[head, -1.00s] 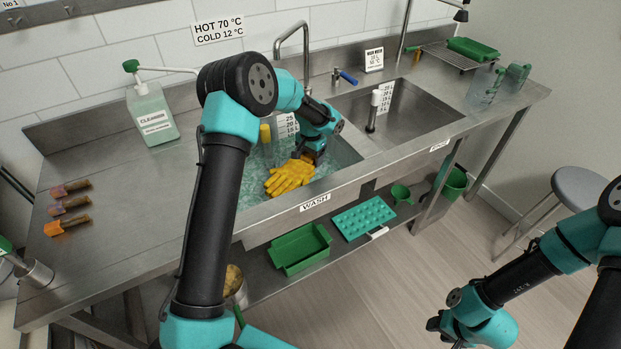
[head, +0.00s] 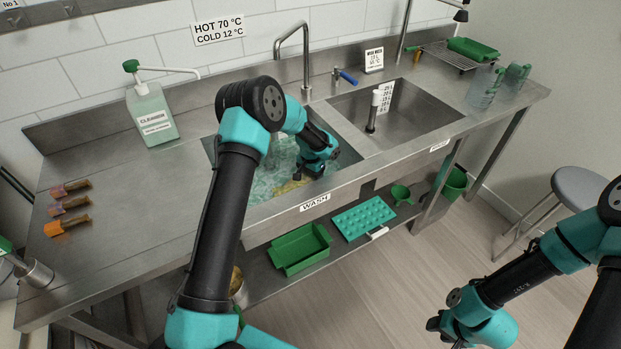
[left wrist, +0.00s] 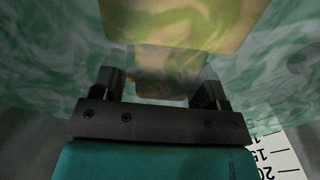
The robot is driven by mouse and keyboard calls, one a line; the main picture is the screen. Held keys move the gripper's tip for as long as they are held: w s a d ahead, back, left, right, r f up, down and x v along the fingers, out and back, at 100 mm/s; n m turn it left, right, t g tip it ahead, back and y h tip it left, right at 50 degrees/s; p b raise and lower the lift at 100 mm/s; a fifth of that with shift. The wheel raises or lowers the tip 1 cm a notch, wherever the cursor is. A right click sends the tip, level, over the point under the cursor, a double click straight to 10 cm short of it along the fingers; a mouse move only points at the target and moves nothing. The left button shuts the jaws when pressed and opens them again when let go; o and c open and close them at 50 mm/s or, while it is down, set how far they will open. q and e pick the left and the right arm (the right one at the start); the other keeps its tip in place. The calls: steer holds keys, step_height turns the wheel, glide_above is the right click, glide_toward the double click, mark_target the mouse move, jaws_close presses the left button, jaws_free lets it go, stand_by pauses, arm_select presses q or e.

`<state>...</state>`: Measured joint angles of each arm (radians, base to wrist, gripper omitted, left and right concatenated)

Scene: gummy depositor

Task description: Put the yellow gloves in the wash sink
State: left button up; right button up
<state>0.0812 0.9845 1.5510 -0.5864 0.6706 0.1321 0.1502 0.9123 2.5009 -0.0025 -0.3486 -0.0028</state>
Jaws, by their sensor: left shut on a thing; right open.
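The wash sink (head: 210,150) holds murky green water. The yellow gloves (head: 290,187) are now in that water, blurred by it and partly hidden by my left arm. My left gripper (head: 302,177) reaches down into the wash sink. In the left wrist view, the gloves (left wrist: 190,35) show yellow through swirling water, and my left gripper (left wrist: 165,90) is shut on them, with a finger on either side. My right gripper (head: 440,327) is open and empty above the floor at the lower right, away from the bench.
A second, empty-looking sink (head: 430,112) with a standpipe lies to the right. A tap (head: 305,50) rises behind the wash sink. A cleaner bottle (head: 150,115) and several brushes (head: 68,225) stand or lie on the left counter. Green trays (head: 300,250) sit on the lower shelf.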

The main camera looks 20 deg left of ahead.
arm_select(q)
steer(key=shift+f, duration=0.6)
steer(key=shift+f, duration=0.1)
steer(key=o, duration=1.3)
steer(key=shift+c, duration=0.2)
step_height(320, 180, up, 12)
